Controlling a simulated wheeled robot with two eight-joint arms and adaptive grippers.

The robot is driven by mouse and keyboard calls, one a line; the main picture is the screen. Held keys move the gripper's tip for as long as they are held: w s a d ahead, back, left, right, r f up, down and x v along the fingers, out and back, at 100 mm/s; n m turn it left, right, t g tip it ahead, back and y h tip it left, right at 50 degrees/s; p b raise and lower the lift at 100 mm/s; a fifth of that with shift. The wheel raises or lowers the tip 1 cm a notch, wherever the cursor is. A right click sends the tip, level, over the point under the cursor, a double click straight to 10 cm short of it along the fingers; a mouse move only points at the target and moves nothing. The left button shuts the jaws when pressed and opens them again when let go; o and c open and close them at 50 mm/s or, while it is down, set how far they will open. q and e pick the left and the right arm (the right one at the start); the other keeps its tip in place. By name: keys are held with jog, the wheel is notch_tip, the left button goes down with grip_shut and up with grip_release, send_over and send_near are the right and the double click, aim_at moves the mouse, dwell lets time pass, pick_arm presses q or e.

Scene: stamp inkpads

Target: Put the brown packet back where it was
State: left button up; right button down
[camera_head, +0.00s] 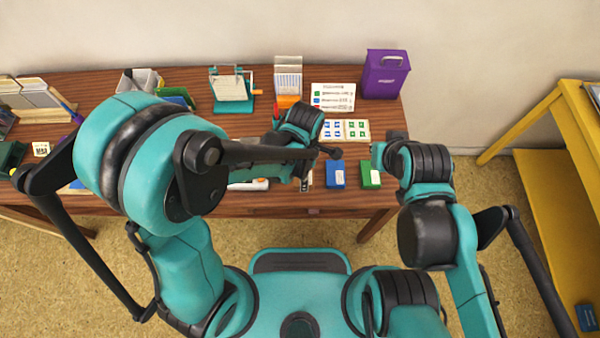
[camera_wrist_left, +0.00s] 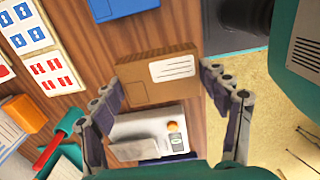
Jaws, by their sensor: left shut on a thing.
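The brown packet (camera_wrist_left: 140,92), a flat brown box with a white label, lies between the fingertips of my left gripper (camera_wrist_left: 160,78) in the left wrist view. The gripper is shut on it, one finger at each end. In the head view my left gripper (camera_head: 304,176) is over the table's front part, left of the blue inkpad (camera_head: 335,176); my arm hides most of the packet there. My right gripper (camera_head: 378,152) is at the table's right edge by the green inkpad (camera_head: 370,176); its fingers are too small to read.
A white device (camera_wrist_left: 165,122) with an orange button lies below the packet in the wrist view. A yellow shelf (camera_head: 535,125) is further right.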

pick_arm(q)
jog(key=w+f, duration=0.1)
jog(key=w+a, duration=0.1)
jog(key=shift+w+f+b, duration=0.3)
jog(key=shift+w+f, duration=0.1)
jog(key=shift+f+b, duration=0.95)
jog(key=shift+f, duration=1)
jog(key=shift+f, duration=0.1)
jog(key=o, duration=1.4)
